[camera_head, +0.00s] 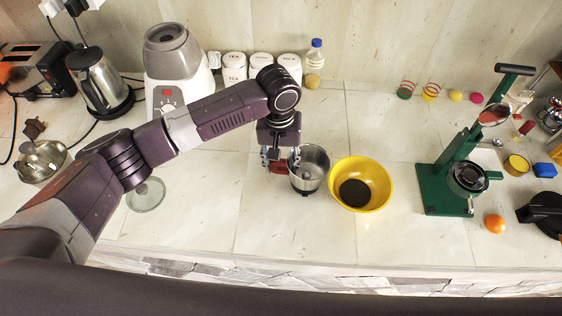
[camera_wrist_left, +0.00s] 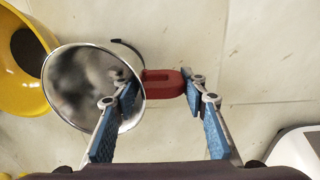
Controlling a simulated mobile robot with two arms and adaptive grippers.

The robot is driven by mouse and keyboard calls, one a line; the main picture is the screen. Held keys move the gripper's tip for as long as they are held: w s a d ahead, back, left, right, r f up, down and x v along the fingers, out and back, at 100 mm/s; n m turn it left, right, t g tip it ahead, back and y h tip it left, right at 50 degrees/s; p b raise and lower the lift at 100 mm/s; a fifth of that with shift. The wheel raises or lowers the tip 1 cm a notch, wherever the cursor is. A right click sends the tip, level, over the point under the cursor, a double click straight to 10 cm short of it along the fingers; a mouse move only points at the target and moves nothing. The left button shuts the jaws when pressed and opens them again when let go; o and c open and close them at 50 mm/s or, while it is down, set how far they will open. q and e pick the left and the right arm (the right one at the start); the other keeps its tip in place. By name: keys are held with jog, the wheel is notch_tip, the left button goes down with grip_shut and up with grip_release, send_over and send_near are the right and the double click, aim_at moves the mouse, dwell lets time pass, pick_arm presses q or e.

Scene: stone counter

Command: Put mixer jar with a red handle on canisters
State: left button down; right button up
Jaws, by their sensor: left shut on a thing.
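The mixer jar (camera_head: 312,168) is a steel cup with a red handle (camera_head: 281,168) on its left side. It appears to stand upright on the counter, or just above it; I cannot tell which. My left gripper (camera_head: 279,158) is shut on the red handle. In the left wrist view, the jar (camera_wrist_left: 88,85) is at the left and its red handle (camera_wrist_left: 165,83) lies between the blue-padded fingers of the gripper (camera_wrist_left: 165,95). Three white canisters (camera_head: 261,62) stand side by side at the back wall, behind my left arm. My right gripper is not in view.
A yellow bowl (camera_head: 373,173) with a dark round thing inside stands close to the jar's right. A white blender base (camera_head: 172,58) is left of the canisters, and a bottle (camera_head: 315,56) is right of them. A glass lid (camera_head: 146,195) lies at the left. A green press (camera_head: 456,165) stands further right.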

pick_arm(q)
jog(key=c, duration=1.2)
grip_release()
notch_tip(320, 180, up, 11)
jog(key=b, duration=0.2)
jog(key=shift+b, duration=0.4)
jog(key=shift+a+r, duration=0.1)
jog(key=shift+r, duration=0.45)
jog(key=shift+f, duration=0.1)
